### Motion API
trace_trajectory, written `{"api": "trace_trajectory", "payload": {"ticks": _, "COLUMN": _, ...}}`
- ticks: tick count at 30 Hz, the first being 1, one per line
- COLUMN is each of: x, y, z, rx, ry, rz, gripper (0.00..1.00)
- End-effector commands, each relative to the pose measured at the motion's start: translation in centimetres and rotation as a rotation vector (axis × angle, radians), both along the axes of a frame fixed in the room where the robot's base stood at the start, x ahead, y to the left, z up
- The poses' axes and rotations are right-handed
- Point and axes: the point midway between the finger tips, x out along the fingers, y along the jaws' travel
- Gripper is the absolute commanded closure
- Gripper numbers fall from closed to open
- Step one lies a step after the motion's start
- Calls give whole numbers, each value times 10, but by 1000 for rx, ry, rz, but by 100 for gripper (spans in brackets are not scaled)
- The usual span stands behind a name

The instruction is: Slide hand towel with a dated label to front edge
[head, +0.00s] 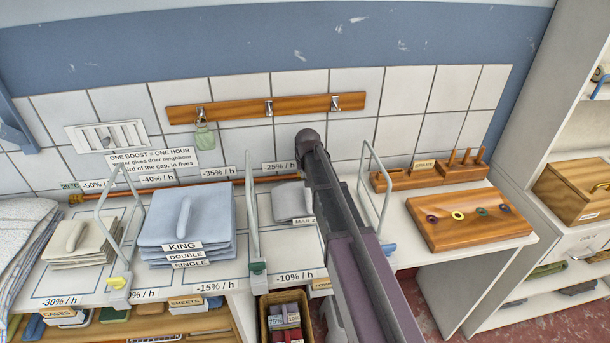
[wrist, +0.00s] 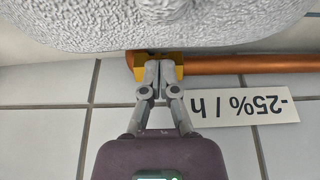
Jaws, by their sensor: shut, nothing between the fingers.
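The hand towel (head: 290,200) is grey and folded. It lies on the shelf between two wire dividers, with its right part hidden behind my arm. A white dated label (head: 304,220) at its front reads "MAR 2", the rest hidden. In the wrist view the towel (wrist: 160,22) fills the top as grey looped cloth. My gripper (wrist: 158,66) is shut and empty, its fingertips just beside the towel's edge; I cannot tell whether they touch it. My gripper is hidden behind my arm in the head view.
A copper pipe (wrist: 250,64) runs along the tiled wall near the fingertips. Wire dividers (head: 252,210) and (head: 376,190) flank the towel's bay. Blue folded linen (head: 185,220) lies to the left.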

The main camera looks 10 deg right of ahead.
Motion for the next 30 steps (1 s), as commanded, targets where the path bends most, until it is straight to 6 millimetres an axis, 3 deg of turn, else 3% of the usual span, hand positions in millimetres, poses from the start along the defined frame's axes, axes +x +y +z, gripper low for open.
{"api": "trace_trajectory", "payload": {"ticks": 12, "x": 0, "y": 0, "z": -1, "rx": 0, "ry": 0, "rz": 0, "gripper": 100}}
{"api": "trace_trajectory", "payload": {"ticks": 16, "x": -8, "y": -1, "z": -1, "rx": 0, "ry": 0, "rz": -1, "gripper": 100}}
{"api": "trace_trajectory", "payload": {"ticks": 30, "x": -99, "y": -1, "z": -1, "rx": 0, "ry": 0, "rz": -1, "gripper": 100}}
